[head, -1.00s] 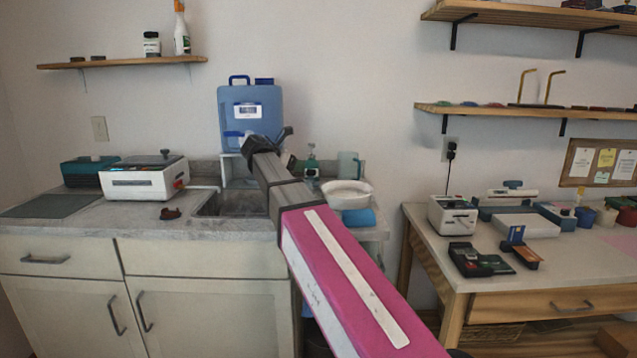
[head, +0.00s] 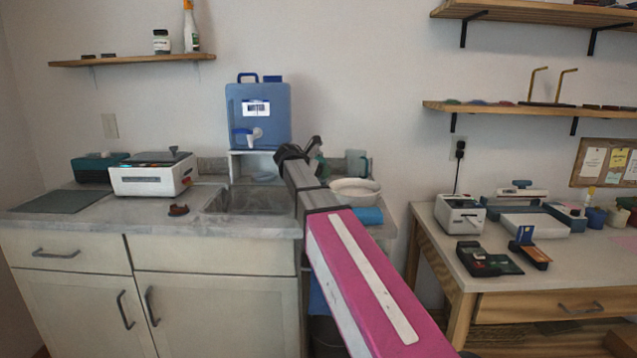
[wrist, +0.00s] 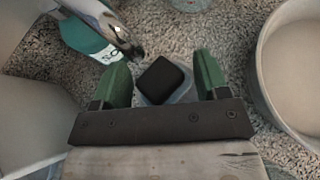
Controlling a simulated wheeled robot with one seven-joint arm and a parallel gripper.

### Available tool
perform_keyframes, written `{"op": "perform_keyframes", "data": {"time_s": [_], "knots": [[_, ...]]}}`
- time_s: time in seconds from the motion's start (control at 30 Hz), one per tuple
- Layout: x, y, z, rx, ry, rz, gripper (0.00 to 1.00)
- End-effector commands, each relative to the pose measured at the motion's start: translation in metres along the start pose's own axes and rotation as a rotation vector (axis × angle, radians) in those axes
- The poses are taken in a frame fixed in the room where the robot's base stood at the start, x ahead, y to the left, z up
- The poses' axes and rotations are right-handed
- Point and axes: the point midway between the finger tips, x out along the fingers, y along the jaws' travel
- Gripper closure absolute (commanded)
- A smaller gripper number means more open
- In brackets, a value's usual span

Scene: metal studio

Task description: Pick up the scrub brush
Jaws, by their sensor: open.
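In the wrist view, a black block with rounded corners on a pale, see-through base (wrist: 160,80) stands on the speckled counter. It looks like the scrub brush, though its bristles cannot be made out. My gripper (wrist: 162,68) is open, its two green fingers standing to the left and right of this block, with gaps visible on both sides. Whether the fingers are down at its height is hard to tell. In the head view my gripper (head: 300,152) is over the counter right of the sink, and the block is hidden behind the arm.
A teal soap bottle (wrist: 88,38) with a metal pump stands close to the left finger. A white bowl (wrist: 295,75) is close on the right; it also shows in the head view (head: 356,190). The sink (head: 245,201) and blue water jug (head: 262,118) lie to the left.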

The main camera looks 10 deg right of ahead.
Motion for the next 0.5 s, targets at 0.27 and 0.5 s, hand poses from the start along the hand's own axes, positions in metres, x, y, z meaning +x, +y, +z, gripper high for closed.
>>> {"op": "perform_keyframes", "data": {"time_s": [0.27,0.5], "knots": [[-0.0006,-0.0001,-0.0001,0.0,0.0,0.0,0.86],[-0.0007,-0.0001,-0.0001,0.0,0.0,0.0,0.86]]}}
